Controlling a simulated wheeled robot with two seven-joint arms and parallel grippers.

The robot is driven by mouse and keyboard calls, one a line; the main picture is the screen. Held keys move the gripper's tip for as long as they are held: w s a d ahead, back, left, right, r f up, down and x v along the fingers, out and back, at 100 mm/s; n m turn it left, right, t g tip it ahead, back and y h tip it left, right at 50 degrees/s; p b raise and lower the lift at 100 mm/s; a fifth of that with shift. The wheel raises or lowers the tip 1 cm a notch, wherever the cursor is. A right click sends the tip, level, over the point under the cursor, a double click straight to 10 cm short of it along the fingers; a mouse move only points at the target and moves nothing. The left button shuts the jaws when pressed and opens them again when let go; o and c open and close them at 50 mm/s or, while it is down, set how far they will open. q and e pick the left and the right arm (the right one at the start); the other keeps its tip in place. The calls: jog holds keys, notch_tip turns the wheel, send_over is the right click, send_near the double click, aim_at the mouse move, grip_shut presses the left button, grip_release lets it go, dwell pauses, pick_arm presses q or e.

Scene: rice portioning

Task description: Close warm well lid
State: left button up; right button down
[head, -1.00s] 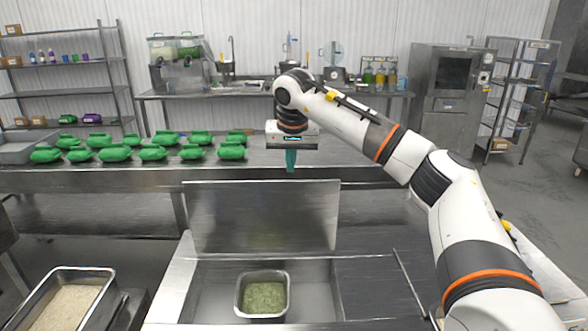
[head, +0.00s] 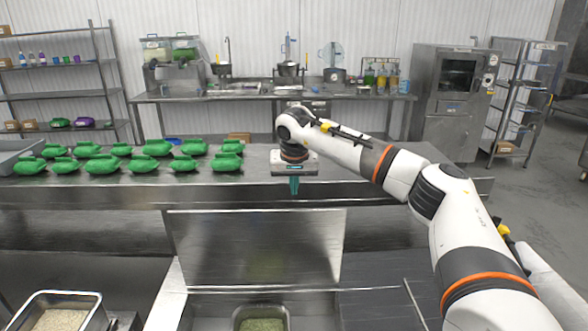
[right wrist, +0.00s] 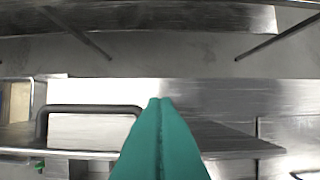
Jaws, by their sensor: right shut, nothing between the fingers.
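The warm well lid (head: 255,250) is a flat steel panel standing open, nearly upright, behind the well. In the well opening in front of it sits a steel pan of green food (head: 262,324), cut off by the bottom edge of the head view. My right gripper (head: 294,190) is shut and empty, with its teal fingers pointing down. In the head view its tips appear just above the lid's top edge, with a small gap; whether they are behind it I cannot tell. The shut fingers also show in the right wrist view (right wrist: 160,103). My left gripper is not in view.
A long steel table (head: 255,185) behind the lid holds several green packs (head: 150,148) on its left. A pan of pale grain (head: 62,318) is at the lower left. My right arm spans the right side.

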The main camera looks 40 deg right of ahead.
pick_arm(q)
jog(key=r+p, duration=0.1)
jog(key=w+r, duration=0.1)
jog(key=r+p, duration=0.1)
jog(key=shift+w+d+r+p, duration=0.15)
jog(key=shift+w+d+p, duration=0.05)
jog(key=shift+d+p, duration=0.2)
pick_arm(e)
jog(key=f, duration=0.1)
jog(key=s+a+f, duration=0.1)
jog(key=s+f, duration=0.1)
jog(key=shift+s+a, duration=0.15)
jog(key=shift+a, duration=0.15)
